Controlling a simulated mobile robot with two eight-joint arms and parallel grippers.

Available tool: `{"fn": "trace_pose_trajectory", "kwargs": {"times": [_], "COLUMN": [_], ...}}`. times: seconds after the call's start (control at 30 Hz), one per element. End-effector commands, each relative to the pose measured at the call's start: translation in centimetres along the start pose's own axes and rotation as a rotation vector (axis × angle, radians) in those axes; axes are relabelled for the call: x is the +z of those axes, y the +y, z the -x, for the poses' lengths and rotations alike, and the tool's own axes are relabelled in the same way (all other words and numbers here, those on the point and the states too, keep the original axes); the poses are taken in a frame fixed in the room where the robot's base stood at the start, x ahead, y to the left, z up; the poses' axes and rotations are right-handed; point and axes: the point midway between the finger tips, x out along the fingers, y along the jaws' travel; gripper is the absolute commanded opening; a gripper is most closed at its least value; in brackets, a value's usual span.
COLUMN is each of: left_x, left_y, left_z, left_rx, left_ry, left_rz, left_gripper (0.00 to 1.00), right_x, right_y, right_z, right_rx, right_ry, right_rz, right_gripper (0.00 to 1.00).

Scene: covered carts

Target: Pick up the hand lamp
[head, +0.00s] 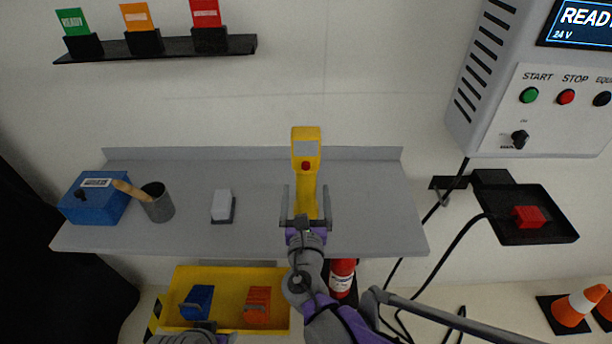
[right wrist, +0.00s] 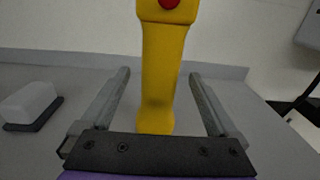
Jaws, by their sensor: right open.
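The yellow hand lamp (head: 306,182) stands upright on the grey shelf, with a pale grey panel and a red button on its upper part. Its handle (right wrist: 161,80) fills the middle of the right wrist view, where the top of the lamp is cut off. My right gripper (head: 305,192) is open, with one finger on each side of the lower handle. A gap shows between the handle and each finger in the right wrist view (right wrist: 160,88). A part of my left arm shows at the bottom edge of the head view; its gripper fingers do not show.
On the shelf (head: 375,205) stand a white block on a dark base (head: 222,205), a grey cup (head: 158,204) with a wooden-handled tool, and a blue box (head: 95,200). A yellow bin (head: 230,278) and a red cylinder (head: 342,280) are below. A control box (head: 540,110) hangs at right.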

Motion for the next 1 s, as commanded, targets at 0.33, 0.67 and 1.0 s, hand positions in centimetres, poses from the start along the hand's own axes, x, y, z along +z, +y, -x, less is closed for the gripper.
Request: {"fn": "trace_pose_trajectory", "kwargs": {"times": [0.33, 0.67, 1.0], "left_x": [-0.1, -0.1, -0.1], "left_y": [0.0, 0.0, 0.0], "left_z": [0.1, 0.1, 0.1], "left_rx": [0.0, 0.0, 0.0], "left_ry": [0.0, 0.0, 0.0], "left_rz": [0.0, 0.0, 0.0], "left_gripper": [0.5, 0.5, 0.5], "right_x": [0.1, 0.1, 0.1], "right_y": [0.0, 0.0, 0.0], "right_z": [-3.2, -3.2, -3.2], "right_rx": [0.0, 0.0, 0.0], "right_ry": [0.0, 0.0, 0.0], "right_rz": [-0.001, -0.001, -0.001], "right_gripper": [0.95, 0.63, 0.01]}}
